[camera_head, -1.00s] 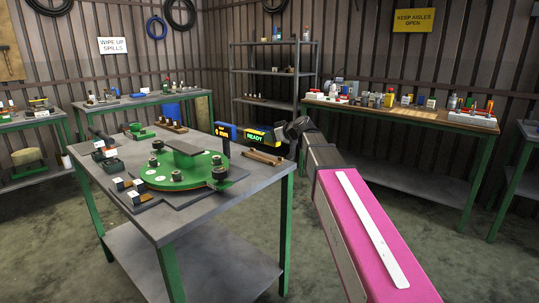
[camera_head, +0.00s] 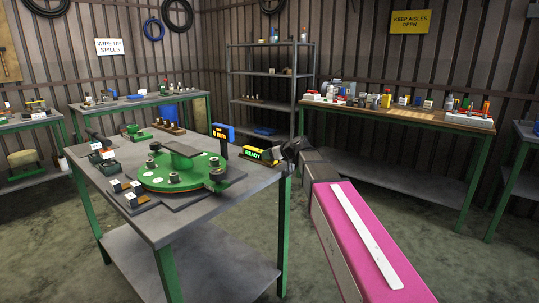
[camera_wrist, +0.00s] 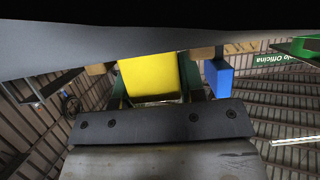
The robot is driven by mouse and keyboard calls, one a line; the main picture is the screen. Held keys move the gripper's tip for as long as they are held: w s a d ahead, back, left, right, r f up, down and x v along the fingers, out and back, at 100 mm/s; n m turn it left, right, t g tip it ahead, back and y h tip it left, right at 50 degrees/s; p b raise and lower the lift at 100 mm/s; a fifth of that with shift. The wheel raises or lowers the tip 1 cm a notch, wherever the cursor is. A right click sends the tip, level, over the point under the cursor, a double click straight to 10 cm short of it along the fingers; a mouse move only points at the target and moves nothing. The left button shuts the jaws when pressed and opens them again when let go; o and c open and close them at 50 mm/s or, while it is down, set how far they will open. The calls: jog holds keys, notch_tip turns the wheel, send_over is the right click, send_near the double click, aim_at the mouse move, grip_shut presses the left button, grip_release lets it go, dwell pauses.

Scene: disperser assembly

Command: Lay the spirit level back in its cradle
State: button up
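The spirit level (camera_head: 263,155) is a yellow bar with a dark face reading READY, at the right end of the near bench. My gripper (camera_head: 287,151) is at its right end, seen side-on and small. In the wrist view the level's yellow body (camera_wrist: 149,75) lies between my dark finger parts, which appear closed on it. Pieces of the wooden cradle (camera_wrist: 203,53) show beside the yellow body. In the head view the level and my gripper hide the cradle, so I cannot tell whether the level is fully seated.
A green round plate (camera_head: 182,172) with several dark posts fills the middle of the bench (camera_head: 200,222). Small blocks lie at the left. Another bench (camera_head: 400,113) with many items stands behind right.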

jog(key=o, duration=0.4)
jog(key=shift+c, duration=0.2)
jog(key=shift+r, duration=0.15)
jog(key=v, duration=1.2)
jog(key=s+d+f+m+g+h, duration=0.25)
jog(key=s+f, duration=0.25)
jog(key=f, duration=0.6)
jog(key=s+d+f+m+g+h, duration=0.2)
jog(key=s+d+f+m+h, duration=0.15)
jog(key=f, duration=0.75)
jog(key=s+d+f+m+g+h, duration=0.2)
jog(key=s+d+f, duration=0.1)
jog(key=s+f, duration=0.3)
jog(key=s+d+f+m+g+h, duration=0.2)
jog(key=s+d+f, duration=0.2)
jog(key=s+f, duration=0.2)
notch_tip(320, 180, down, 2)
jog(key=shift+s+d+f+h, duration=0.1)
jog(key=shift+s+d+h, duration=0.1)
jog(key=shift+s+h, duration=0.2)
